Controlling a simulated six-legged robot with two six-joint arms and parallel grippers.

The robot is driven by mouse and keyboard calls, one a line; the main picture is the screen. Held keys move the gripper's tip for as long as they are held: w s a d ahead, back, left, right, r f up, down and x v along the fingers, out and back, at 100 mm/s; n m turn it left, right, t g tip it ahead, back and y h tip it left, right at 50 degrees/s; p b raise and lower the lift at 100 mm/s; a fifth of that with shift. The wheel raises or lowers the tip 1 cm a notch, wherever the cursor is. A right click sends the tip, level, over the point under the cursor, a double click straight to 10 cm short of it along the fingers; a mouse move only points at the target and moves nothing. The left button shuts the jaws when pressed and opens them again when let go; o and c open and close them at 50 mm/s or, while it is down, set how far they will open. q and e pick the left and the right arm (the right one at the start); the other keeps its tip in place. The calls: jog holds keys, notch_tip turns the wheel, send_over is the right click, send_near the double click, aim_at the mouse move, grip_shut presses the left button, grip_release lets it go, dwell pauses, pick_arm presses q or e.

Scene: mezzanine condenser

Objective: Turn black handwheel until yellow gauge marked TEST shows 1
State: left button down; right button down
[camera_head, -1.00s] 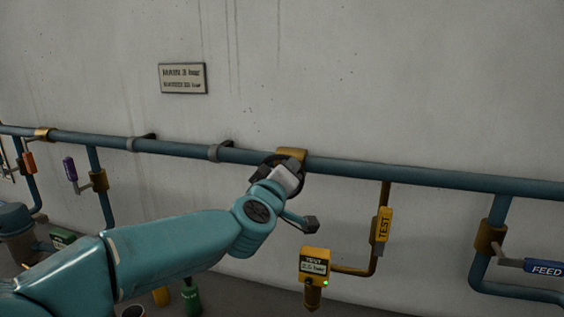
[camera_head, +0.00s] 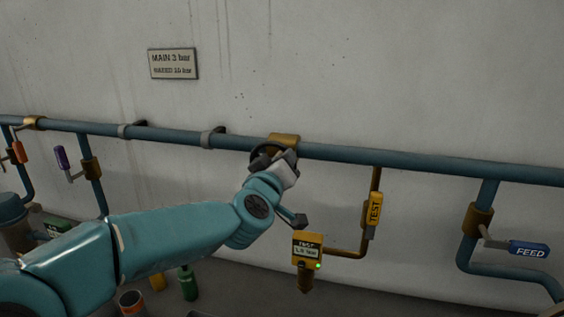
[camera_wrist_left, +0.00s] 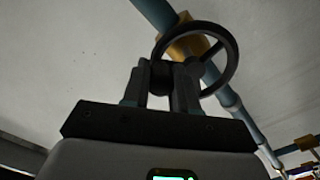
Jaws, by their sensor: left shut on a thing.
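The black handwheel (camera_head: 258,152) is mounted at a brass fitting on the teal wall pipe, partly hidden behind my left gripper (camera_head: 274,162) in the head view. In the left wrist view the handwheel (camera_wrist_left: 235,62) shows as a ring with spokes. The fingers of my left gripper (camera_wrist_left: 162,78) are shut on its near rim. The yellow gauge marked TEST (camera_head: 307,248) hangs below right of the wheel. Its small display seems to read 1.8 bar, though the digits are blurred, and a green light shows at its corner. My right gripper is not in view.
A yellow TEST lever (camera_head: 373,210) is on the brass branch right of the gauge. A blue FEED lever (camera_head: 528,249) is farther right. Purple (camera_head: 61,158) and orange (camera_head: 19,152) levers are at left. A wall sign (camera_head: 173,64) reads MAIN 3 bar. A green bottle (camera_head: 188,284) stands below my arm.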

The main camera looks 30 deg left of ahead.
pick_arm(q)
jog(key=c, duration=0.9)
grip_release()
jog(key=shift+s, duration=0.1)
jog(key=shift+s+d, duration=0.1)
jog(key=shift+s, duration=0.25)
jog(key=b+v, duration=0.1)
jog(key=v, duration=1.4)
jog(key=shift+s, duration=0.3)
jog(key=shift+f, duration=0.1)
